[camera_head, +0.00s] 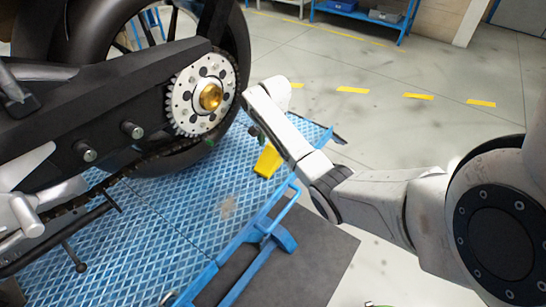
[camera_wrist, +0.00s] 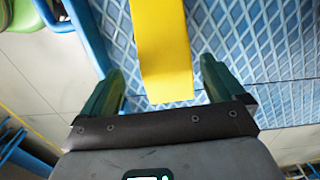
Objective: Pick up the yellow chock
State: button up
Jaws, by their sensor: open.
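The yellow chock (camera_head: 268,160) rests on the blue patterned platform (camera_head: 165,245), close to the rear wheel, in the head view. My arm partly crosses in front of it there. In the wrist view the yellow chock (camera_wrist: 162,55) reaches from the top edge down between the two green fingers. My gripper (camera_wrist: 160,78) is open, with a gap visible on each side of the chock. The wrist view does not show how far the fingertips are from the chock in depth. In the head view my gripper's fingers are mostly hidden behind my arm.
A motorcycle's rear wheel (camera_head: 242,60) and sprocket (camera_head: 198,98) stand close on the left. A blue rail (camera_head: 255,232) runs along the platform edge beside my arm. A blue shelf (camera_head: 370,16) stands far back. The grey floor on the right is mostly clear.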

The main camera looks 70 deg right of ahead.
aim_at(273, 149)
jog(key=f, duration=0.5)
jog(key=shift+w+d, duration=0.15)
jog(key=shift+w, duration=0.15)
jog(key=c, duration=1.3)
